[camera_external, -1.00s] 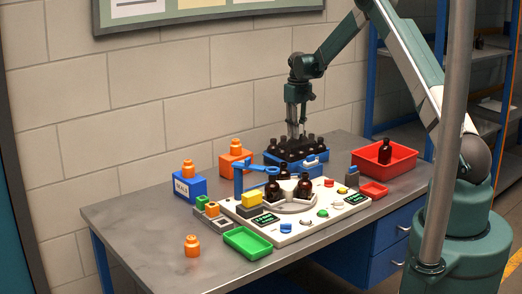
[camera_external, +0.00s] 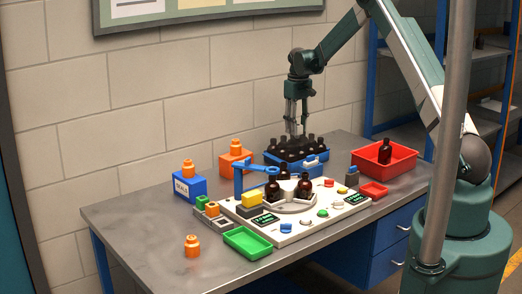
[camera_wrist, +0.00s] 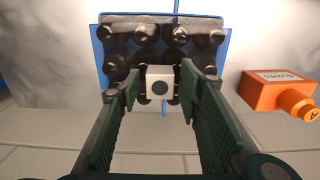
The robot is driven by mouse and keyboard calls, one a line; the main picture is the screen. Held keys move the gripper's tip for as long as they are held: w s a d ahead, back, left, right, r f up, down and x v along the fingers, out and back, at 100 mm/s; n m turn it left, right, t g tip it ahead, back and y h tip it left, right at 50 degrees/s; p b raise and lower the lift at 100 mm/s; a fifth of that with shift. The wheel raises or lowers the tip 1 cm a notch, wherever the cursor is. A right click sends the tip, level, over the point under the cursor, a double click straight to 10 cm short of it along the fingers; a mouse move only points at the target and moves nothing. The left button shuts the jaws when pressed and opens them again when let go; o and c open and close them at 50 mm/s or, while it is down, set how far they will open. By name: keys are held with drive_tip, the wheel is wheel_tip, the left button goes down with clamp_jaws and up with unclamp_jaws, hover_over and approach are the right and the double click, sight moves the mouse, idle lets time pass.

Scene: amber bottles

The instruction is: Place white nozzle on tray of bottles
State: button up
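The tray of bottles (camera_external: 312,168) is a blue crate of dark bottles at the back of the bench. It also shows in the wrist view (camera_wrist: 101,55). My gripper (camera_external: 296,133) points down over the tray, with its fingertips close to the bottle tops. In the wrist view, the white nozzle (camera_wrist: 159,75) is a small pale block with a dark round hole. It sits between my two fingers, over the bottles, with a narrow gap on each side. My gripper looks open around it. What supports the nozzle underneath is hidden. In the external view I cannot make out the nozzle.
An orange container (camera_external: 235,163) stands left of the tray; it also shows in the wrist view (camera_wrist: 272,92). A red bin (camera_external: 372,165) with a bottle is at the right. The control board (camera_external: 322,222) with a bottle turntable is in front. The bench's left front is mostly clear.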

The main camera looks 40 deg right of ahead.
wheel_tip(320, 180, up, 10)
drive_tip(key=shift+r, duration=0.15)
idle(0.3)
idle(0.4)
drive_tip(key=s+a+r+t, duration=0.2)
drive_tip(key=s+a+r, duration=0.7)
drive_tip(key=s+r, duration=0.25)
drive_tip(key=s+a+r+t, duration=0.1)
drive_tip(key=s+a+r, duration=0.8)
drive_tip(key=s+r, duration=0.25)
drive_tip(key=s+a+r+t, duration=0.1)
drive_tip(key=s+a, duration=0.2)
drive_tip(key=s, duration=0.5)
drive_tip(key=s+a+t, duration=0.1)
drive_tip(key=s+a, duration=0.2)
drive_tip(key=s, duration=0.5)
drive_tip(key=s+a+f+t, duration=0.1)
drive_tip(key=s+a+f, duration=0.1)
drive_tip(key=s, duration=0.5)
drive_tip(key=s+a+f+t, duration=0.1)
drive_tip(key=s+a+f, duration=0.2)
drive_tip(key=s, duration=0.5)
drive_tip(key=shift+f, duration=0.4)
